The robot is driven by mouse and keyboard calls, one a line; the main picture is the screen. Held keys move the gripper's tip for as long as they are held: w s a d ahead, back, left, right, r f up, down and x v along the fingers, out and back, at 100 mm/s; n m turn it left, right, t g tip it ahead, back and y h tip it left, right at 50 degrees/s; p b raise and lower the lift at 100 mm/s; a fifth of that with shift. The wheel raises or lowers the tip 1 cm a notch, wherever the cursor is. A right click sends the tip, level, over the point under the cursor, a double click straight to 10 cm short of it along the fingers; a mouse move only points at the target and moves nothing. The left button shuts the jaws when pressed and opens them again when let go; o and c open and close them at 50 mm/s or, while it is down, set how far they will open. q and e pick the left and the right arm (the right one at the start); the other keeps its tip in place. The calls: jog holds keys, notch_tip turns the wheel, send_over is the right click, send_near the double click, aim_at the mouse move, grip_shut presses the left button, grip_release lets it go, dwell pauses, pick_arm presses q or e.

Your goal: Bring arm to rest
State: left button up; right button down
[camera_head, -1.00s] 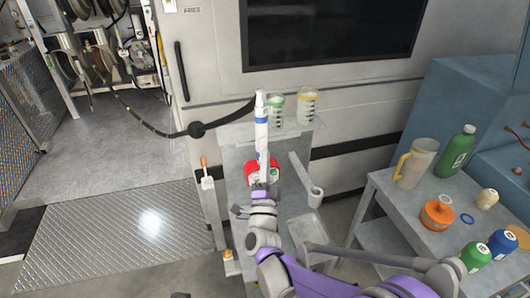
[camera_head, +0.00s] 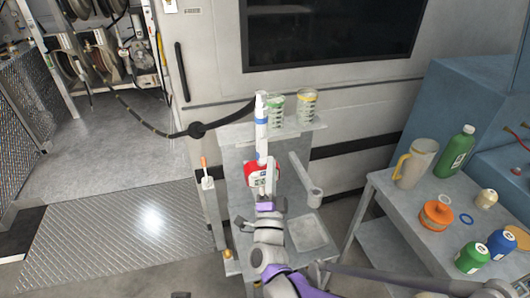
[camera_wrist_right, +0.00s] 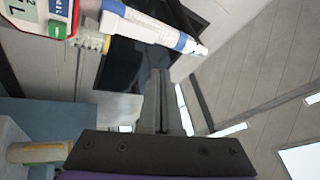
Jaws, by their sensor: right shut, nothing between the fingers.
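My right gripper (camera_head: 263,191) is in the middle of the head view, just in front of a red-and-white meter (camera_head: 250,174) with a small display. In the right wrist view its fingers (camera_wrist_right: 161,100) are together with nothing between them. The meter, which also shows in the wrist view (camera_wrist_right: 28,18), carries a white tube with blue bands (camera_head: 261,130). The tube stands upright in front of the grey stand (camera_head: 236,150). The meter and tube look apart from the fingers in the wrist view. My left gripper is not in view.
Two clear measuring cups (camera_head: 307,105) stand on the stand's top shelf. A black hose (camera_head: 150,127) hangs to the left. The grey side table (camera_head: 385,212) at right holds a jug (camera_head: 416,163), a green bottle (camera_head: 456,152) and small bottles. The floor at left is open.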

jog(key=shift+s+d+r, duration=0.1)
jog(key=shift+s, duration=0.2)
jog(key=s+d+f+n+g, duration=0.4)
jog(key=s+d+f+g, duration=0.1)
jog(key=s, duration=0.4)
jog(key=s+d+f+n+g+p, duration=0.1)
jog(key=s+d+f+n+g, duration=0.4)
jog(key=s, duration=0.3)
jog(key=s+d+f+n+g+p, duration=0.1)
jog(key=s+d+f+n+g, duration=0.4)
jog(key=s+d+g, duration=0.2)
jog(key=s, duration=0.2)
jog(key=shift+s+d+f, duration=0.25)
jog(key=shift+s+d, duration=0.1)
